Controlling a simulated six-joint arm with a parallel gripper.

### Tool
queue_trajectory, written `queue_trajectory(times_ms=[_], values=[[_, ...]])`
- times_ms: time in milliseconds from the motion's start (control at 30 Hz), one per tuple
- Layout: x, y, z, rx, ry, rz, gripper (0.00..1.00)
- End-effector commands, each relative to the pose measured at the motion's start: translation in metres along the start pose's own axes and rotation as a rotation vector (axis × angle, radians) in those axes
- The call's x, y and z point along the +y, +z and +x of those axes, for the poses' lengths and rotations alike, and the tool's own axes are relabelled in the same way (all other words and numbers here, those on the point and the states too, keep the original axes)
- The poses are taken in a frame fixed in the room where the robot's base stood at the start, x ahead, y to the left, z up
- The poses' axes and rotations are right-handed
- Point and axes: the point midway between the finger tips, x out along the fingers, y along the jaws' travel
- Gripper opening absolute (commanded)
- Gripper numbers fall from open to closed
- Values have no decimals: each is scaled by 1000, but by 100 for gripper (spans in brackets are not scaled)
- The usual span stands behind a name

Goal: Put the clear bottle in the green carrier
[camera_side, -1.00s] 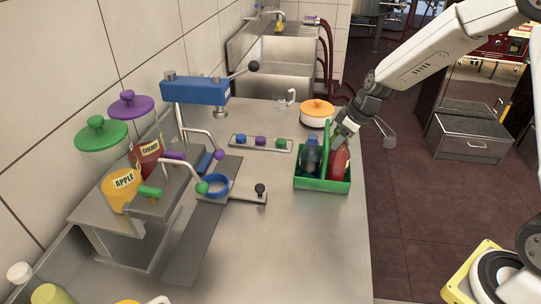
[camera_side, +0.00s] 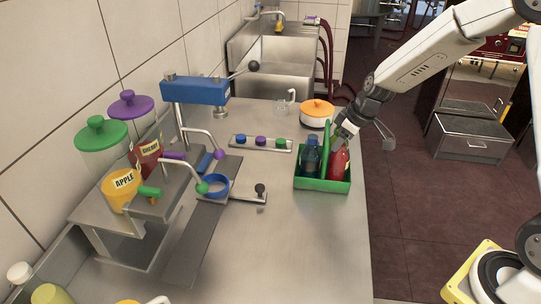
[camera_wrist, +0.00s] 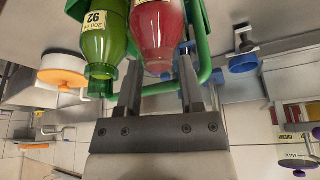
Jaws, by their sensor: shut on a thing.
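A bottle with red contents (camera_side: 340,163), seemingly clear-walled, stands about upright in the right side of the green carrier (camera_side: 322,185). It fills the top middle of the wrist view (camera_wrist: 158,30). My gripper (camera_side: 342,130) is shut on its neck from above. In the wrist view my two fingers (camera_wrist: 160,76) lie either side of the neck. The carrier's walls hide the bottle's base, so I cannot tell whether it touches the floor. The carrier's handle (camera_side: 326,145) rises just left of this bottle.
A dark blue bottle (camera_side: 311,158) stands in the carrier's left side. A green bottle (camera_wrist: 97,40) is beside the red one in the wrist view. An orange-lidded pot (camera_side: 317,112) and glass mug stand behind. The counter in front is clear.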

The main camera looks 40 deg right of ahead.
Motion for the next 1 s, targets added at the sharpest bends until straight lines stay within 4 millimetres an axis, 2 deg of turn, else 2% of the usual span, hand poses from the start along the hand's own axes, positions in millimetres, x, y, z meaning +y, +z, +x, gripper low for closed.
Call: queue_trajectory(times_ms=[933, 967, 1000], values=[[0, 3, 9, 1, 1, -1, 0], [0, 3, 9, 2, 1, -1, 55], [0, 3, 9, 2, 1, -1, 67]])
